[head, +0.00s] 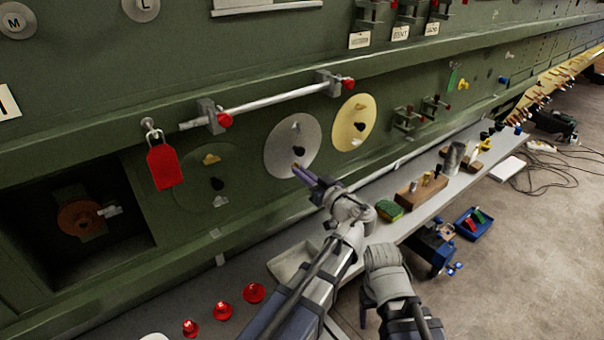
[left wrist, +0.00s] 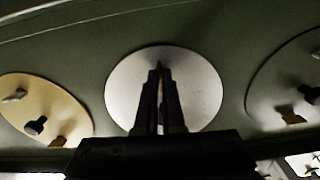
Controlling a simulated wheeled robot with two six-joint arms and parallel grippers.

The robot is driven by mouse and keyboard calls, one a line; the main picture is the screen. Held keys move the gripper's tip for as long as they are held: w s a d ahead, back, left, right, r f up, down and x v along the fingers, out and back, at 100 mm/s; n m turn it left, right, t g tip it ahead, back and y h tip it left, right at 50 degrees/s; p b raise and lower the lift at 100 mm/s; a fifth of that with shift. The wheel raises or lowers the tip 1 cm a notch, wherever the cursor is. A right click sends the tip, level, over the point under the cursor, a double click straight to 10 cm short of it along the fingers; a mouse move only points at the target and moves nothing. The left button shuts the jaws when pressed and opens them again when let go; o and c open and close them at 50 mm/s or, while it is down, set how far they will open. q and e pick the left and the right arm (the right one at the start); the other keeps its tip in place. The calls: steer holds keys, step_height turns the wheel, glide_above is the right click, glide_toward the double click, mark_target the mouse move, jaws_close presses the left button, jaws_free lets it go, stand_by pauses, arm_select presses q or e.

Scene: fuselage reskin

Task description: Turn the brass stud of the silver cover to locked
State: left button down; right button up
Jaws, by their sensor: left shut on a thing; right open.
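The silver cover (head: 284,150) is a round disc on the green fuselage wall. It has a grey piece (head: 296,127) near its top and a black knob (head: 299,152) near its middle. My left gripper (head: 297,168) reaches the lower part of the disc, just below the black knob, and is shut on the brass stud, which its fingertips mostly hide. In the left wrist view the dark fingers (left wrist: 159,75) stand close together in front of the silver cover (left wrist: 200,90). My right gripper (head: 367,300) is low, near the shelf edge and away from the cover; its fingers show only partly.
A gold cover (head: 368,122) is to the right and a green cover (head: 195,185) to the left. A silver rod (head: 270,103) in red-knobbed clamps runs above. The shelf below holds a wooden block (head: 420,192), a green sponge (head: 389,210) and red knobs (head: 253,292).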

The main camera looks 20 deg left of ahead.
arm_select(q)
steer(key=shift+m, duration=8.9)
steer(key=c, duration=1)
jaws_free()
steer(key=shift+s, duration=0.1)
